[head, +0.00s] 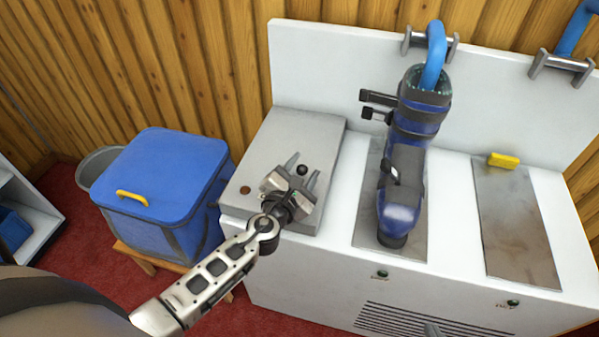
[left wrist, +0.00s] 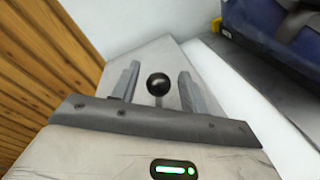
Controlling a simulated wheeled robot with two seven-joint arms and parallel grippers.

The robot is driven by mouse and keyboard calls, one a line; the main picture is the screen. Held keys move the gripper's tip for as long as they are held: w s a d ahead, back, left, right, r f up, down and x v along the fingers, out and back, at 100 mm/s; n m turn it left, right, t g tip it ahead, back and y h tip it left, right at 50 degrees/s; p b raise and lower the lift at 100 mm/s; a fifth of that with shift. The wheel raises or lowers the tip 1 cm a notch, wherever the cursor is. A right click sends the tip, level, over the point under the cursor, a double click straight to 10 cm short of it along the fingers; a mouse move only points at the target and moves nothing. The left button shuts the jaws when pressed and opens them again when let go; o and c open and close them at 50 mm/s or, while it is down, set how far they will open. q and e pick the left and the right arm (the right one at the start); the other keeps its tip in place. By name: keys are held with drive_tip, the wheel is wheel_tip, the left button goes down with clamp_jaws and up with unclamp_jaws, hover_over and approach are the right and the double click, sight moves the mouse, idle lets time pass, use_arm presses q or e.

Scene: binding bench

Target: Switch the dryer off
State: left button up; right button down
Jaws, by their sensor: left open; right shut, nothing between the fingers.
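The dryer (head: 305,259) is a white cabinet with a back panel and a grey raised box (head: 315,124) at its left end. A black ball knob (head: 302,170) on a short stem stands on the grey box. My left gripper (head: 303,172) is open over the box, with its fingers on either side of the knob. In the left wrist view the knob (left wrist: 158,84) sits between the fingers with gaps both sides. A green-lit indicator (left wrist: 174,170) shows on the box.
A blue boot (head: 404,190) stands on a metal plate right of the box, under a blue hose (head: 434,55). A yellow block (head: 503,160) lies on the second plate (head: 517,225). A blue bin (head: 165,175) stands left of the dryer.

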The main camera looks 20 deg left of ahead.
use_arm(q)
drive_tip(key=s+r+b, duration=0.1)
drive_tip(key=s, duration=1.4)
drive_tip(key=shift+s+r, duration=0.4)
drive_tip(key=s+d+f+m+g+h, duration=0.1)
drive_tip(key=s+d+f+m+g, duration=0.1)
drive_tip(key=m, duration=1.4)
drive_tip(key=s+d+f+m+g+h, duration=0.2)
drive_tip(key=f+m, duration=0.4)
drive_tip(key=m, duration=0.9)
drive_tip(key=shift+s+d+m+g, duration=0.4)
drive_tip(key=shift+s+d+g, duration=0.1)
drive_tip(key=shift+s+g, duration=0.6)
